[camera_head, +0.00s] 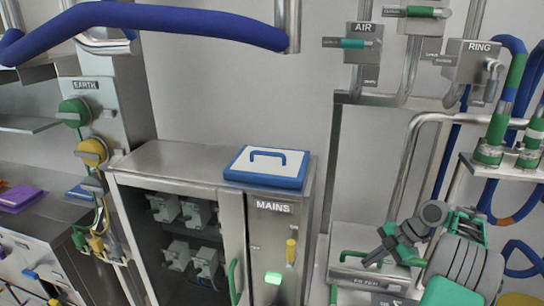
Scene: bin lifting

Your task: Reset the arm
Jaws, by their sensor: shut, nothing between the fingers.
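My arm (465,262), grey with green parts, is folded at the lower right. My gripper (375,248), dark grey at the arm's left end, points left and down in front of the steel equipment. Its fingers look closed together and I see nothing held in them. It is apart from the blue and white lidded bin (263,182), which lies flat on top of the steel cabinet to the left. The bin has a blue handle on its white top.
The steel cabinet (180,160) labelled MAINS has an open dark compartment with grey blocks and a lit green button. A blue padded pipe (190,20) crosses the upper left. Steel rails, a shelf and hoses (510,85) crowd the right. The cabinet top left of the bin is clear.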

